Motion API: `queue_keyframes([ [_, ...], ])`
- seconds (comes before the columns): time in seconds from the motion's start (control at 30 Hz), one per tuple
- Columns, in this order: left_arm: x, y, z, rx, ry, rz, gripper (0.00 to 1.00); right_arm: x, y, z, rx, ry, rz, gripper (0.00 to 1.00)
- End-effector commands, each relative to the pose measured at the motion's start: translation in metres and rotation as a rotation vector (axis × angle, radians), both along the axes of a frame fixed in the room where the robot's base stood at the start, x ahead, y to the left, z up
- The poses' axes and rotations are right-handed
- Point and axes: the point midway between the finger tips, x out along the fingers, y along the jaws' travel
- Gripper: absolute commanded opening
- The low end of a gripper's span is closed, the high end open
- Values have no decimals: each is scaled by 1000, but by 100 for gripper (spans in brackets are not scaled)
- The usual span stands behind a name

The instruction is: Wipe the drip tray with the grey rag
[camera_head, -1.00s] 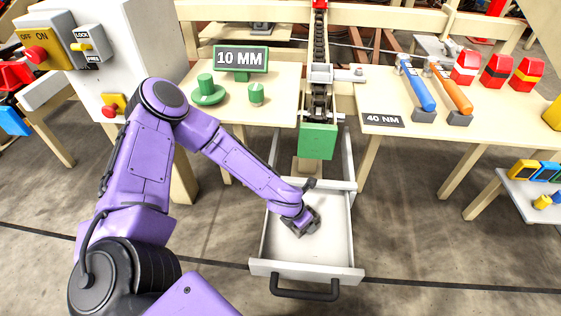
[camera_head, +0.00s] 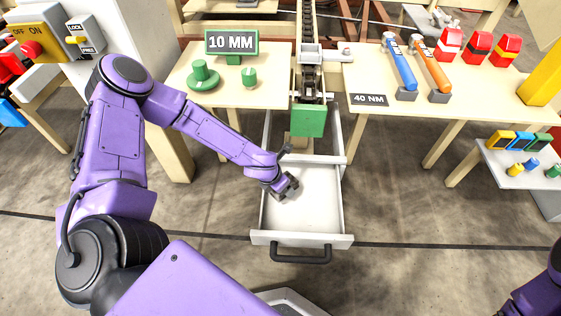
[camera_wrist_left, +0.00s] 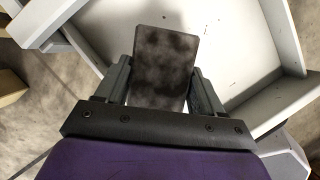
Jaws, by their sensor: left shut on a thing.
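The white drip tray (camera_head: 318,205) is a pulled-out drawer with a black handle (camera_head: 301,255) at its front. My left gripper (camera_head: 287,187) is low over the left part of the tray. In the left wrist view the left gripper (camera_wrist_left: 162,85) is shut on the grey rag (camera_wrist_left: 164,62), a flat dark-blotched piece between its fingers. The tray floor (camera_wrist_left: 225,40) shows small dark specks in the left wrist view. I cannot tell whether the rag touches the floor. Part of my right arm shows at the lower right; its gripper is out of view.
A green block (camera_head: 308,121) hangs from the chain above the tray's back. Tables flank it, the left with green parts (camera_head: 203,77) and a "10 MM" sign (camera_head: 231,42), the right with blue (camera_head: 402,66) and orange (camera_head: 432,66) tools. Bare floor lies right of the tray.

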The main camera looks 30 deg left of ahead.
Motion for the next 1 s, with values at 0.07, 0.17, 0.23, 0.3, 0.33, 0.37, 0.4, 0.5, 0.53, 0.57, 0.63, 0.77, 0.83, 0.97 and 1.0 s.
queue_keyframes([
  [0.07, 1, -1, 12, -1, -1, -1, 39, 0, 0, 12, 0, 0, 0, 43],
  [0.17, 1, -2, 21, 0, -1, -3, 39, 0, 0, 20, 0, 0, 0, 43],
  [0.23, 1, -2, 28, 0, -1, -4, 39, 0, 0, 26, 0, 0, 0, 43],
  [0.3, 2, -2, 32, 0, -1, -5, 39, 0, 0, 30, 0, 0, 0, 43],
  [0.33, 2, -3, 34, 0, -1, -5, 39, 0, 0, 31, 0, 0, 0, 43],
  [0.37, 2, -3, 34, 0, -1, -6, 39, 0, 0, 32, 0, 0, 0, 43],
  [0.4, 2, -3, 35, 0, -1, -6, 39, 0, 0, 32, 0, 0, 0, 43],
  [0.5, 2, -3, 35, 0, -1, -6, 39, 0, 0, 32, 0, 0, 0, 43],
  [0.53, 2, -3, 34, 0, -1, -6, 39, 0, 0, 31, 0, 0, 0, 43],
  [0.57, 2, -3, 34, 0, -2, -6, 39, 0, 0, 31, 0, 0, 0, 43],
  [0.63, 2, -3, 34, 0, -2, -6, 39, 0, 0, 31, 0, 0, 0, 43],
  [0.77, 2, -3, 34, 0, -2, -6, 39, 0, 0, 31, 0, 0, 0, 43],
  [0.83, 2, -3, 34, 0, -2, -6, 39, 0, 0, 31, 0, 0, 0, 43],
  [0.97, 2, -3, 34, 0, -2, -6, 39, 0, 0, 31, 0, 0, 0, 43],
  [1.0, 2, -3, 34, 0, -2, -6, 39, 0, 0, 31, 0, 0, 0, 43],
])
